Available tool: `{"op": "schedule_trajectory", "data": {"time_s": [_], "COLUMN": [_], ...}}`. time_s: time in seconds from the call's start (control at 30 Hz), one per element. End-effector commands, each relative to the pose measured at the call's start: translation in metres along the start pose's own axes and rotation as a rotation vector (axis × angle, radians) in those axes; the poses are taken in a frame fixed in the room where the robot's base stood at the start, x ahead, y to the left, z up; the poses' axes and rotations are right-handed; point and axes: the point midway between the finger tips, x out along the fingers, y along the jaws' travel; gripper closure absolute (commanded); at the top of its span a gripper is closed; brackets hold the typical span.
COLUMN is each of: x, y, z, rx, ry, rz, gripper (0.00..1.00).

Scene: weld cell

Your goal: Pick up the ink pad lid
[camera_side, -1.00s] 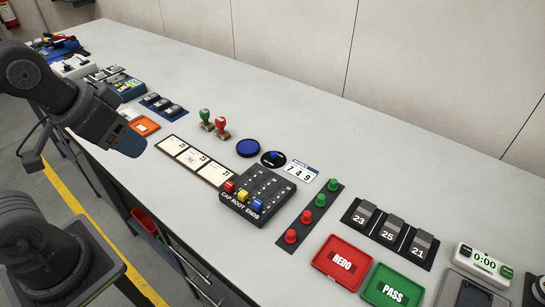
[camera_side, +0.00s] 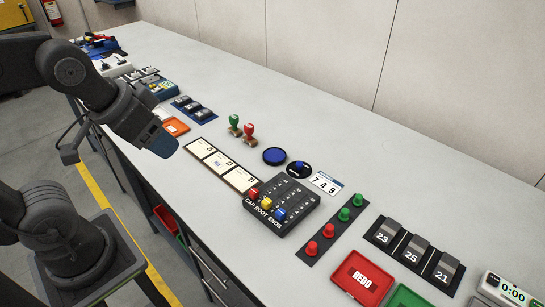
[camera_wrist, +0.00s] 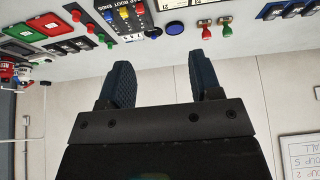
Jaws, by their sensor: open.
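A round blue pad (camera_side: 275,156) lies flat on the bench, right of two stamps. Close beside it is a black disc with a blue knob (camera_side: 298,170), which looks like the ink pad lid on its own spot. In the wrist view the blue pad (camera_wrist: 175,28) and the knobbed disc (camera_wrist: 153,33) show near the top, beyond the fingers. My gripper (camera_side: 164,143) is above the bench's near edge, left of and well apart from both. In the wrist view its two dark fingers (camera_wrist: 165,82) are spread with nothing between them.
A green stamp (camera_side: 234,125) and a red stamp (camera_side: 249,133) stand left of the pad. A number card (camera_side: 324,183), a black block with coloured pegs (camera_side: 282,205) and a row of red and green knobs (camera_side: 328,231) lie to the right. The bench behind is clear.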

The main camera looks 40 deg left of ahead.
Motion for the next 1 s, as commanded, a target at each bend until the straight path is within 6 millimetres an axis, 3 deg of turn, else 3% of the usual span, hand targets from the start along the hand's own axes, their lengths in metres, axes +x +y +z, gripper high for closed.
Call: {"op": "schedule_trajectory", "data": {"time_s": [0.07, 0.17, 0.4, 0.5, 0.57, 0.77, 1.0], "x": [0.000, 0.000, 0.000, -0.001, -0.001, 0.012, 0.059], "y": [0.000, 0.000, 0.000, 0.001, 0.002, 0.009, 0.025], "z": [0.000, 0.000, -0.001, -0.011, -0.023, -0.088, -0.162], "rx": [0.000, 0.000, 0.006, 0.059, 0.125, 0.494, 0.979], "ry": [0.000, 0.000, -0.001, -0.016, -0.033, -0.122, -0.233], "rz": [0.000, 0.000, 0.000, 0.000, 0.000, 0.016, 0.073], "gripper": [0.42, 0.49, 0.49, 0.49, 0.49, 0.49, 0.49]}}
